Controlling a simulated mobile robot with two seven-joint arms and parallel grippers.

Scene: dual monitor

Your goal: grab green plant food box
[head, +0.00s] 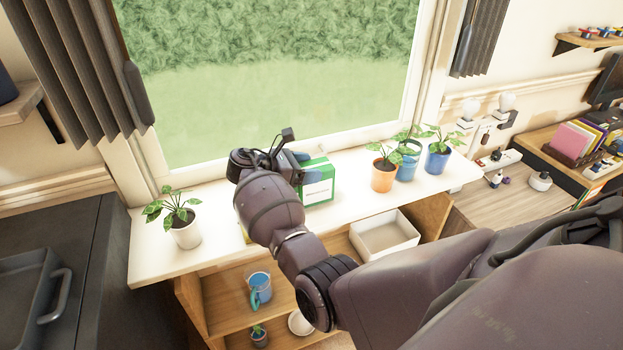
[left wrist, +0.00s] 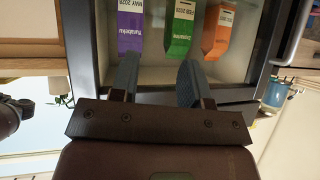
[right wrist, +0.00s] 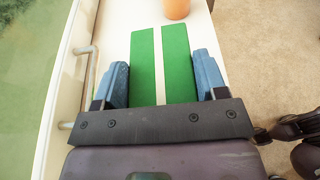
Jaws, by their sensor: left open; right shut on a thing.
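The green box (head: 318,184) with a white label stands on the white windowsill shelf in the head view. My right gripper (head: 298,163) reaches it from the left and hides part of it. In the right wrist view, the box (right wrist: 178,65) shows as green with a white stripe, between the two blue fingers of the right gripper (right wrist: 163,80), which is shut on it. My left gripper (left wrist: 157,82) is open and empty in the left wrist view and is out of the head view.
Orange (head: 384,176) and blue (head: 437,162) potted plants stand right of the box. A white-potted plant (head: 186,233) stands at the left end. The window is behind. Purple (left wrist: 130,30), green (left wrist: 181,28) and orange (left wrist: 217,30) labelled items lie in a case before my left gripper.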

